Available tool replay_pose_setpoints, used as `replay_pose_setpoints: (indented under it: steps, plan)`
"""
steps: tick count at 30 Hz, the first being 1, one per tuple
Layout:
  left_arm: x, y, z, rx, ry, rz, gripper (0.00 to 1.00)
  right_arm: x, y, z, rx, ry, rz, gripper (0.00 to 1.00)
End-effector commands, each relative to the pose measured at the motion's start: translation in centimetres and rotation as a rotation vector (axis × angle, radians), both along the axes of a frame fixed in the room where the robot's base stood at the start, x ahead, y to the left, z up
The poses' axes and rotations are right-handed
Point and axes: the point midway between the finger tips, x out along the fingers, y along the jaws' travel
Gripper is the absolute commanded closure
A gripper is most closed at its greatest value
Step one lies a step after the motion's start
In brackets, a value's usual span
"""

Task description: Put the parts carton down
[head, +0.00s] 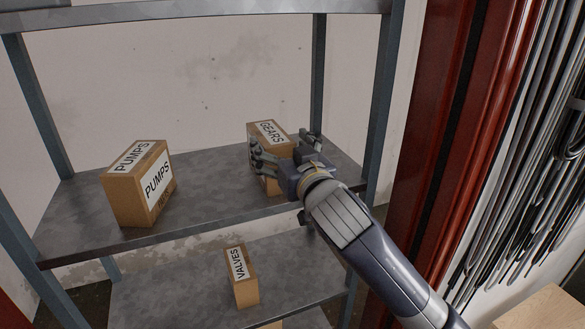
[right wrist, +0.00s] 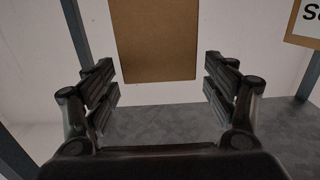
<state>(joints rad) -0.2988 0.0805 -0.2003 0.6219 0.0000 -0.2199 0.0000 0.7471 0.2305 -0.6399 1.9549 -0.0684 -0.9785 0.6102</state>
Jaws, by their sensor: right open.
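A brown carton labelled GEARS (head: 269,130) stands upright on the upper shelf, towards its right end. My right gripper (head: 284,145) is in front of it, with its open fingers to either side; the palm hides part of the carton's front. In the right wrist view the carton's plain brown face (right wrist: 155,40) shows between and beyond the spread fingers (right wrist: 160,85), with a gap on both sides. My left gripper is in neither view.
A larger PUMPS carton (head: 138,185) stands on the left of the same shelf (head: 215,190). A VALVES carton (head: 243,280) stands on the lower shelf. Blue-grey posts (head: 383,90) frame the rack.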

Motion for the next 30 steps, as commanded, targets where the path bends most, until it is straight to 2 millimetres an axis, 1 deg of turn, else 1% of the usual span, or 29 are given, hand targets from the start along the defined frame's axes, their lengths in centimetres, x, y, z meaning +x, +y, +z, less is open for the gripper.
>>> replay_pose_setpoints:
  steps: [1,6,12,17,26,29,30]
  plan:
    - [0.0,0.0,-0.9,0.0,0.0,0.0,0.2,-0.9,-0.3,-0.4,0.003,-0.002,0.001,0.22]
    - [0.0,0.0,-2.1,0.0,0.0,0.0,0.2,-3.5,-1.1,-0.3,0.002,-0.002,0.001,0.22]
    - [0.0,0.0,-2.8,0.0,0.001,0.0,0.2,-5.4,-1.8,-0.2,0.0,-0.001,0.0,0.22]
    - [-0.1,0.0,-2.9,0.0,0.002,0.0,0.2,-6.0,-2.0,-0.1,0.0,0.0,0.0,0.22]
    - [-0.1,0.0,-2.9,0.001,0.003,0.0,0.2,-6.0,-2.0,-0.1,-0.001,0.002,-0.001,0.22]
    - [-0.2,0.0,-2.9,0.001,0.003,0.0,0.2,-6.1,-2.3,-1.1,-0.001,0.024,-0.006,0.22]
    - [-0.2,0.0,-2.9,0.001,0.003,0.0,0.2,-6.2,-2.5,-2.1,-0.005,0.044,-0.011,0.22]
